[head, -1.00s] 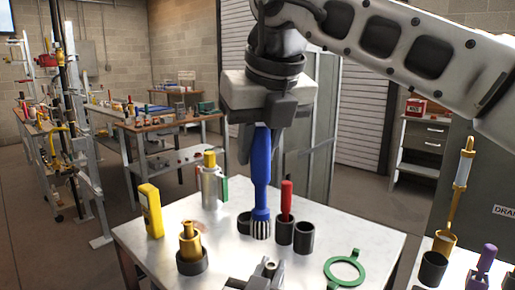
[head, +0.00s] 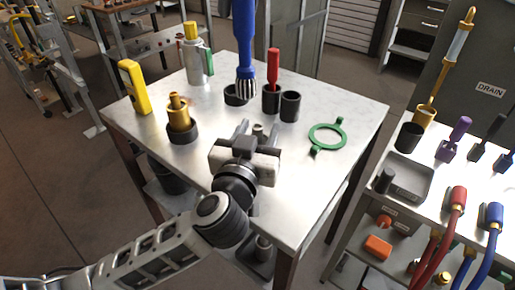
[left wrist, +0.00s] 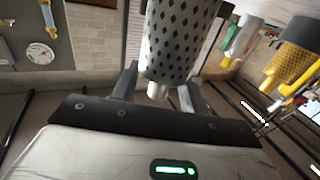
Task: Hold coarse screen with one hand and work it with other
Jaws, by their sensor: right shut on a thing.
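The blue brush (head: 245,42) hangs upright, bristles down, beside a low black ring holder (head: 234,95). Its upper end leaves the head view, and my right gripper is above the picture. My left gripper (head: 257,131) reaches low over the metal table with its fingers apart. A grey cylinder with diamond-shaped holes (left wrist: 180,42), which looks like the coarse screen, shows close at the fingers in the left wrist view. Its narrow end (left wrist: 157,90) lies between the fingers, with a gap on both sides.
A red-handled tool (head: 273,65) stands in a black cup, with an empty cup (head: 290,106) beside it. A brass piece (head: 179,115), a yellow meter (head: 134,86) and a metal canister (head: 199,64) stand left. A green ring wrench (head: 342,130) lies right. The table's front right is clear.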

